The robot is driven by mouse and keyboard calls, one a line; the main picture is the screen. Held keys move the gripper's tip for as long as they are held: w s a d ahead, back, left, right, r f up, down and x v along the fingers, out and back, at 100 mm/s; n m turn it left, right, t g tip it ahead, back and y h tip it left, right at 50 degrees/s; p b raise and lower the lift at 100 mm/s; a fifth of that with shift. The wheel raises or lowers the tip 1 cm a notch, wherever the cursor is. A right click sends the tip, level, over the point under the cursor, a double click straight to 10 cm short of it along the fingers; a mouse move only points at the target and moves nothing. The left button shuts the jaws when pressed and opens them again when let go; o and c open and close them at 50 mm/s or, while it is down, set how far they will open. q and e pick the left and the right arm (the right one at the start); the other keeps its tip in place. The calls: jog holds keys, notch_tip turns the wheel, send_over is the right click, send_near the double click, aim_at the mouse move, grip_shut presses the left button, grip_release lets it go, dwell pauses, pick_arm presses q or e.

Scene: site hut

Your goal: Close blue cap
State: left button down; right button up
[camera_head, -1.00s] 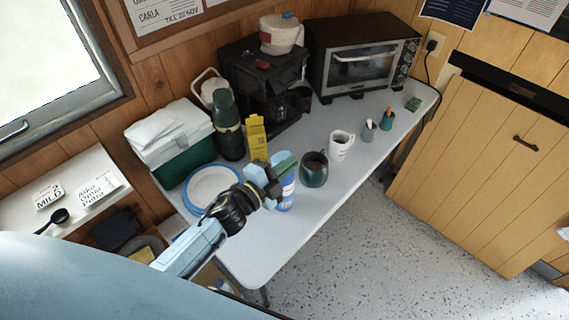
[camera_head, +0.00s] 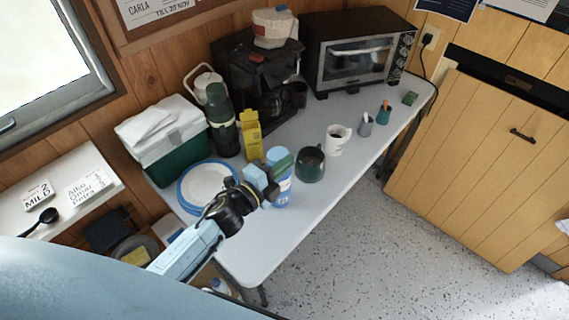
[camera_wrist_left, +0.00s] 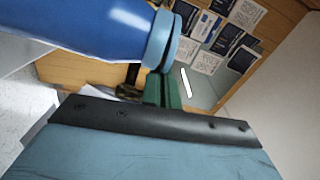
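A blue bottle (camera_head: 282,194) with a pale label stands upright near the table's front edge. Its light blue cap (camera_head: 277,154) shows just above my left gripper's fingers. In the left wrist view the bottle (camera_wrist_left: 75,30) enters from the upper left, its light blue cap (camera_wrist_left: 170,43) near the top centre. My left gripper (camera_head: 284,164) is in front of the bottle, its green fingers close to the cap. In the wrist view the fingers (camera_wrist_left: 163,91) lie together, just below the cap, with nothing seen between them. Whether they touch the cap is unclear. My right gripper is out of view.
A dark green mug (camera_head: 311,165) stands right of the bottle and a white mug (camera_head: 336,140) beyond it. A yellow box (camera_head: 251,134), flask (camera_head: 222,122) and plate (camera_head: 206,183) stand behind and left. A coffee maker (camera_head: 256,75) and oven (camera_head: 357,62) line the back.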

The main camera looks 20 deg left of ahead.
pick_arm(q)
jog(key=c, duration=1.6)
grip_release()
jog(key=shift+c, duration=0.2)
jog(key=b+v, duration=0.1)
jog(key=v, duration=1.2)
jog(key=shift+s, duration=0.2)
jog(key=shift+s+a+f, duration=0.1)
